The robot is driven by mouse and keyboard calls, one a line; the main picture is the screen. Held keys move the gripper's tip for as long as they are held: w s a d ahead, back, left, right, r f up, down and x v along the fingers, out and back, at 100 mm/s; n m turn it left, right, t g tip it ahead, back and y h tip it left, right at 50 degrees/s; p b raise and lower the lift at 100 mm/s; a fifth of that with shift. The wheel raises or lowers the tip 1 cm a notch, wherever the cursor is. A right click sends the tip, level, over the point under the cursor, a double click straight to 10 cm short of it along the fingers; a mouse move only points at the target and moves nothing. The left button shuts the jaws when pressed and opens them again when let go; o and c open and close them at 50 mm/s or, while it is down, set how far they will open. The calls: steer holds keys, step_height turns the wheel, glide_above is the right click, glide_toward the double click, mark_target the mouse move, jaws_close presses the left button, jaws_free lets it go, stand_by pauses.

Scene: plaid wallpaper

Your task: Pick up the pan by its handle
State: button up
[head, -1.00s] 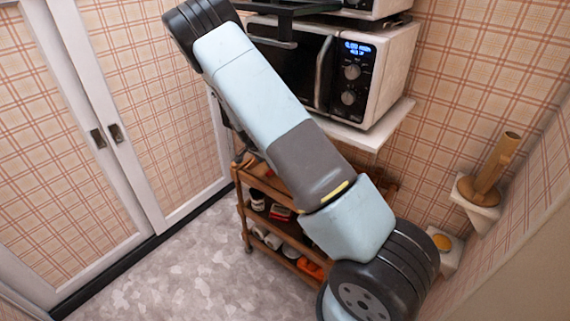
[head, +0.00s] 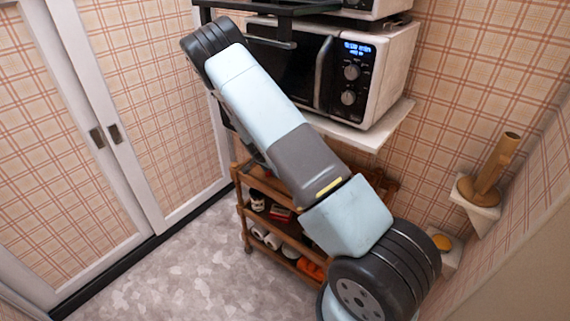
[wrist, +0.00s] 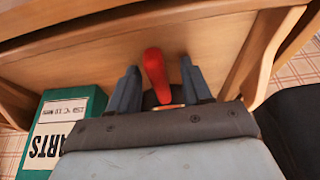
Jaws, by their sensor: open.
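In the wrist view my gripper (wrist: 159,66) is open, with one dark finger on each side of a red handle (wrist: 155,76). The handle lies between the fingers with a visible gap on both sides. I take it for the pan's handle; the pan's body cannot be made out, and only a small dark patch shows below the red part. In the head view my arm covers the spot, so neither gripper nor pan shows there.
A wooden trolley (head: 241,205) with several items stands below a microwave (head: 366,80) on a white shelf (head: 375,135). In the wrist view a green and white box (wrist: 62,120) is left of my gripper. Wooden boards (wrist: 90,62) lie close ahead. Floor (head: 180,270) is clear at left.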

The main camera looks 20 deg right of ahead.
jaws_close()
steer(key=shift+r, duration=0.15)
stand_by(0.6)
